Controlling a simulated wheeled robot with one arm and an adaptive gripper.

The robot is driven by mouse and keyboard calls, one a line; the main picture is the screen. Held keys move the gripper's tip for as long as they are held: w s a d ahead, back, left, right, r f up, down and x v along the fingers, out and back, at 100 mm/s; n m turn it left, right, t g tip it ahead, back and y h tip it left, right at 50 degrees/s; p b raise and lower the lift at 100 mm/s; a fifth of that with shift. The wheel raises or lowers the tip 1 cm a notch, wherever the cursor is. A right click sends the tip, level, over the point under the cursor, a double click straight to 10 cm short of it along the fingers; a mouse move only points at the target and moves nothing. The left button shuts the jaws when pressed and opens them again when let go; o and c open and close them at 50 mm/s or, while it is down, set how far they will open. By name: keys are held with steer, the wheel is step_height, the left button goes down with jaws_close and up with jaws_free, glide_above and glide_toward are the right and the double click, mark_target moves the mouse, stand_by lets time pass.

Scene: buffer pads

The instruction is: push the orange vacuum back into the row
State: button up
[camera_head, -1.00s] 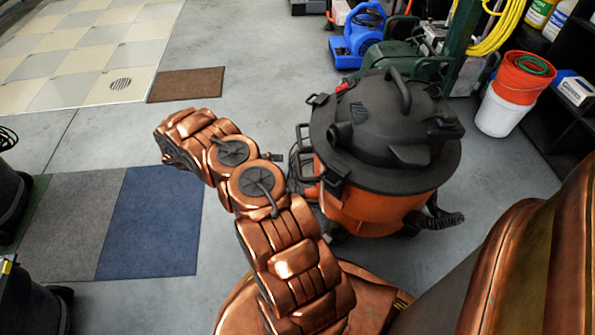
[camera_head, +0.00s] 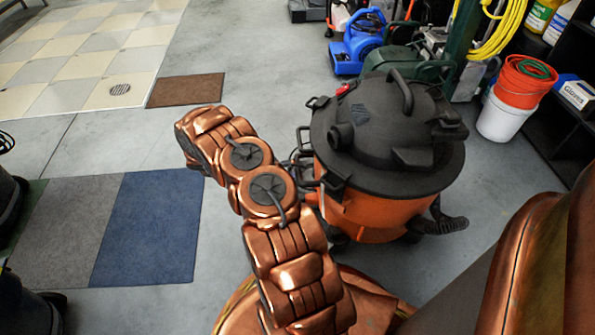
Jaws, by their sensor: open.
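The orange vacuum (camera_head: 372,215) stands upright on the grey floor, right of my copper arm. It has a black domed lid (camera_head: 385,130) and a black hose end low on its right side. My arm rises from the bottom of the picture and bends at the upper left. My gripper cannot be made out; the far part of the arm is hidden behind its nearer links. Whether it touches the vacuum cannot be told. Behind the vacuum are a blue blower (camera_head: 358,46) and a dark green machine (camera_head: 398,62).
A red bucket in a white one (camera_head: 503,120) stands right of the vacuum, beside black shelves. A brown mat (camera_head: 187,90) and a blue mat (camera_head: 150,225) lie to the left. Black bins stand at the left edge. The floor between blower and brown mat is clear.

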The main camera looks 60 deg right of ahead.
jaws_close()
stand_by(0.3)
stand_by(0.3)
